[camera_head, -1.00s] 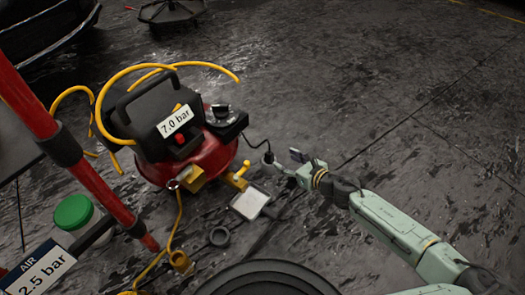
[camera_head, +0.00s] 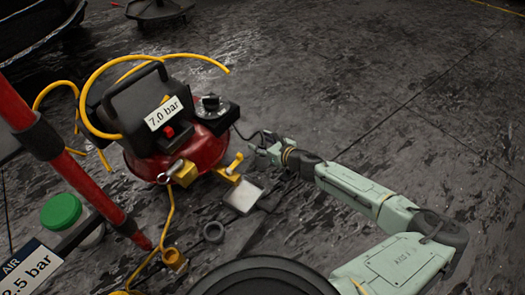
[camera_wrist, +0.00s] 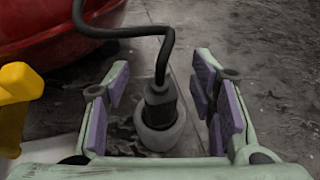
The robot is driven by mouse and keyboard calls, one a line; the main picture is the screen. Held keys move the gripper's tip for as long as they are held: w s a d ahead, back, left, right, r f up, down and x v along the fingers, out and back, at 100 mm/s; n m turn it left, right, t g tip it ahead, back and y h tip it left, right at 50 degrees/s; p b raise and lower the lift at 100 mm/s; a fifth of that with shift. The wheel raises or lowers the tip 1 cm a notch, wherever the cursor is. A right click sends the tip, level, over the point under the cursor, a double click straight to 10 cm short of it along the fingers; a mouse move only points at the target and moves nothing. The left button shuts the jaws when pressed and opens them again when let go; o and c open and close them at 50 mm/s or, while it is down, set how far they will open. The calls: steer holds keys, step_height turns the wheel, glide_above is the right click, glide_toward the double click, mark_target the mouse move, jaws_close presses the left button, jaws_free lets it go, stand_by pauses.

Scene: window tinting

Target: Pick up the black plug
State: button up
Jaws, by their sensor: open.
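The black plug (camera_wrist: 160,100) stands upright in the wrist view, its black cord rising from the top and bending left. Its lower end meets a round grey piece (camera_wrist: 158,137) on the floor; I cannot tell whether it is seated in it. My gripper (camera_wrist: 164,88) is open, with purple-padded fingers to the left and right of the plug and gaps on both sides. In the head view my gripper (camera_head: 261,150) is low, just right of the compressor, and hides the plug.
The red compressor (camera_head: 190,150) with a 7.0 bar label stands close on the left, its yellow fitting (camera_head: 232,168) near my gripper. The floor to the right is clear.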

steer(key=shift+c, duration=0.6)
jaws_close()
steer(key=shift+r, duration=0.1)
